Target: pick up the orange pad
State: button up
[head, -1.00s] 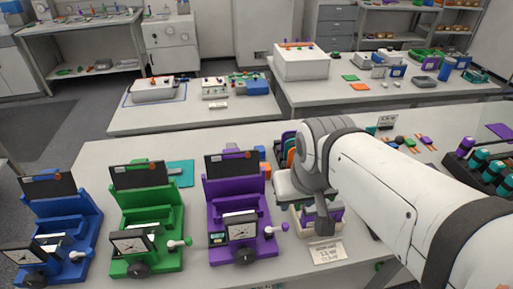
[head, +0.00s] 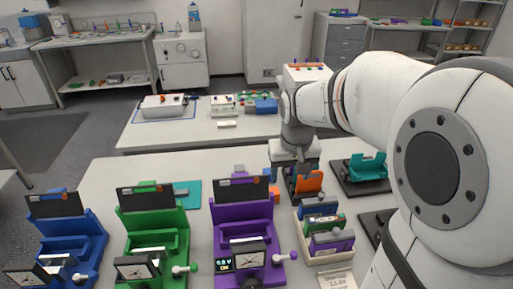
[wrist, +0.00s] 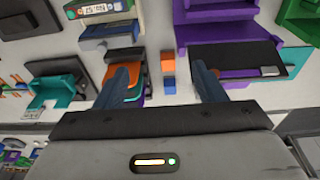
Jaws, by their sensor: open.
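The orange pad (head: 308,182) stands in a dark rack behind the tray of small packs in the head view, partly hidden by my gripper (head: 296,167) just above it. In the wrist view, part of the orange pad (wrist: 135,88) shows beside the left finger, with teal and purple edges close to it. My gripper (wrist: 163,85) is open, fingers spread wide, and nothing shows held between them. The left finger covers part of the rack. I cannot tell whether it touches the pad.
A small orange block (wrist: 168,62) and a blue block (wrist: 168,83) lie between the fingers' lines of sight. The purple fixture (head: 240,230) stands at front left, the tray (head: 318,256) of packs in front, and a teal holder (head: 368,168) at right.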

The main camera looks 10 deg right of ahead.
jog(key=w+f, duration=0.5)
jog(key=w, duration=0.4)
jog(key=g+b, duration=0.2)
send_over(273, 190)
notch_tip(273, 190, down, 9)
jog(key=shift+d+f, duration=0.15)
jog(key=shift+f, duration=0.65)
notch_tip(273, 190, down, 7)
jog(key=p, duration=0.2)
jog(key=shift+r+p, duration=0.15)
jog(key=shift+p, duration=0.15)
jog(key=shift+c, duration=0.4)
jog(key=c, duration=1)
notch_tip(273, 190, up, 10)
jog(key=shift+r+b, duration=0.1)
jog(key=shift+b, duration=0.95)
